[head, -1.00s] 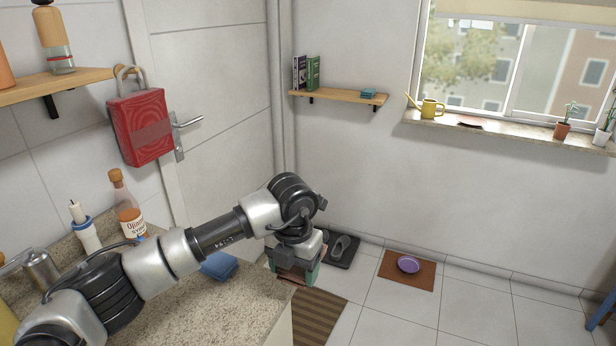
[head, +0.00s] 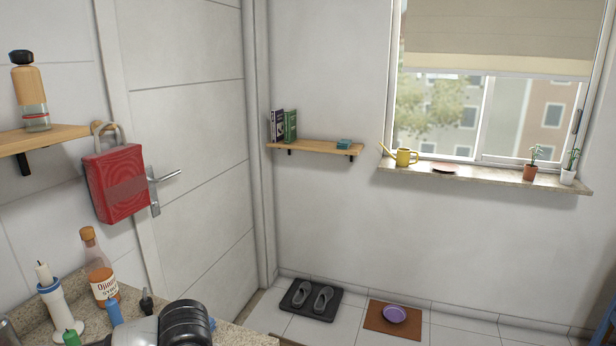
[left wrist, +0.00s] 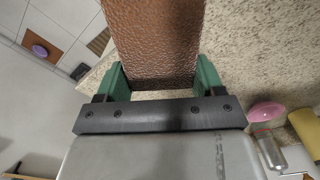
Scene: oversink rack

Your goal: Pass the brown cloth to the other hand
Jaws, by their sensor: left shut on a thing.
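The brown cloth (left wrist: 155,40) shows in the left wrist view as a textured brown strip running from between the green fingers to the top edge. My left gripper (left wrist: 163,78) is shut on it, with one finger at each side. In the head view only a piece of my left arm shows at the bottom edge; its gripper and the cloth are out of that view. My right gripper is in neither view.
A speckled counter (left wrist: 255,55) lies beyond the cloth. A red bag (head: 116,184) hangs by the door. Slippers (head: 312,298) and a purple bowl (head: 394,314) are on the floor.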

